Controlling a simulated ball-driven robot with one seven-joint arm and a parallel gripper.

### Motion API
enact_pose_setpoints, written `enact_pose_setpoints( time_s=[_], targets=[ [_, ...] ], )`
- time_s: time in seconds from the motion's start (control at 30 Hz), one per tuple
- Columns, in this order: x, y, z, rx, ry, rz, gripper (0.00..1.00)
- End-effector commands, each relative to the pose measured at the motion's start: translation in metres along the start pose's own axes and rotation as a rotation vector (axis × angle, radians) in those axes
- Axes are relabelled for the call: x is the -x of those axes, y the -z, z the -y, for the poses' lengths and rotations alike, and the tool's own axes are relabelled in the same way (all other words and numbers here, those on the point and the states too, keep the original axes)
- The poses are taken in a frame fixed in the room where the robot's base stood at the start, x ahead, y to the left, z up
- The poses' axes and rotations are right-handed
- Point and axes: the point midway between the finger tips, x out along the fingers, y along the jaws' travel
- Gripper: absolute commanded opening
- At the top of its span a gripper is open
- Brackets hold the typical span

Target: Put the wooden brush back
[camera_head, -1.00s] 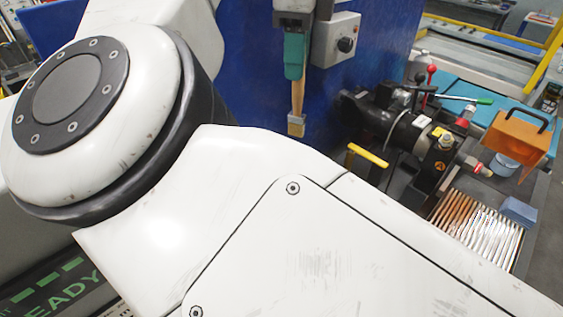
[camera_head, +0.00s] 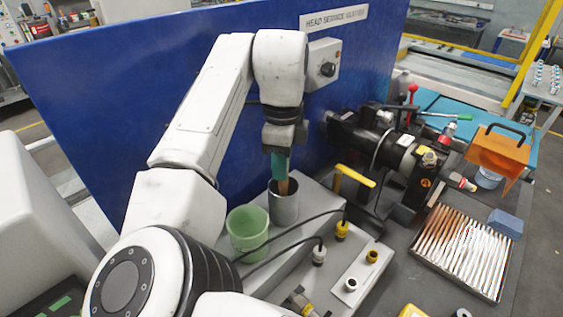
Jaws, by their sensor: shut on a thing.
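The wooden brush (camera_head: 284,187) points down from my gripper (camera_head: 280,153). Its wooden part shows below the gripper, and its lower end is inside or behind the rim of a grey metal cup (camera_head: 284,209); I cannot tell how deep it sits. My gripper is shut on the brush, right above the cup, with teal at its fingers or on the brush's upper part. The brush's bristle end is hidden.
A green cup (camera_head: 246,232) stands just left of the grey cup. A blue panel (camera_head: 130,110) rises behind. Cables, a yellow handle (camera_head: 355,177) and a black machine head (camera_head: 395,150) are to the right. A tray of metal rods (camera_head: 463,250) lies further right.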

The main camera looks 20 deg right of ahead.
Motion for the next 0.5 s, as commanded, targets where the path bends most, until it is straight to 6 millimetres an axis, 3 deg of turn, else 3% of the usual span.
enact_pose_setpoints(
  time_s=[0.4, 0.43, 0.5],
  targets=[
    [-0.0088, 0.0004, 0.0001, -0.001, 0.001, 0.0, 0.0],
    [-0.0082, 0.0003, 0.0001, -0.001, 0.001, 0.001, 0.23],
    [-0.008, 0.0003, 0.0001, -0.001, 0.001, 0.001, 0.29]
  ],
)
